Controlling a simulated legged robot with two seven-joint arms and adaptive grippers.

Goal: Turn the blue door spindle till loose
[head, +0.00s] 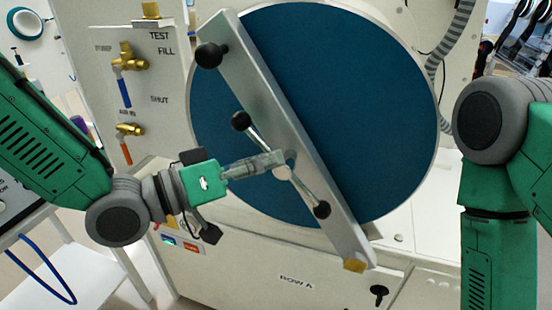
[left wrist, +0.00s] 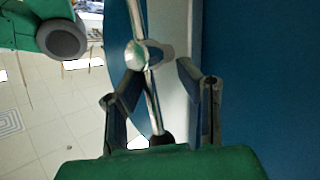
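The round blue door (head: 385,110) has a silver bar (head: 262,95) lying diagonally across it. On the bar sits the spindle, a metal cross-handle with a hub (head: 283,172) and black knobs at its upper left (head: 241,121) and lower right (head: 322,210). My left gripper (head: 275,160) reaches in from the left, its fingers at the hub. In the left wrist view, its fingers (left wrist: 160,72) are apart, with a handle rod (left wrist: 153,100) between them. The left finger is close to the rod; a gap shows on the right. I cannot tell if they touch. My right gripper is out of view.
Brass valves (head: 126,60) with blue and orange levers are on the panel at left. A black knob (head: 209,55) sits at the bar's upper end and a brass block (head: 355,264) at its lower end. A ribbed grey hose (head: 455,40) hangs at upper right.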

